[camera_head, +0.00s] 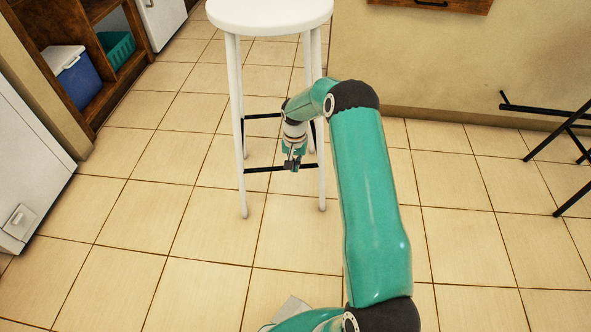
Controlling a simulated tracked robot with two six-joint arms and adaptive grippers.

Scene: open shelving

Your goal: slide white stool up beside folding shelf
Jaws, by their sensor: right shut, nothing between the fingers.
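The white stool (270,14) stands upright on the tiled floor at upper centre, with a round seat, tall white legs and black crossbars. Its seat is cut off by the top edge. My right gripper (292,165) is shut and empty, low between the stool's front legs in the picture, by the black lower crossbar. I cannot tell whether it touches the bar. My right forearm hides part of the floor to the right of the stool. I cannot tell for sure which thing is the folding shelf. My left gripper is not in view.
A brown wooden open shelf unit (108,92) at upper left holds a blue box with a white lid (78,76) and a teal basket (117,48). A white cabinet (28,150) stands at left. Black metal legs (568,125) show at right. The tiles left of the stool are clear.

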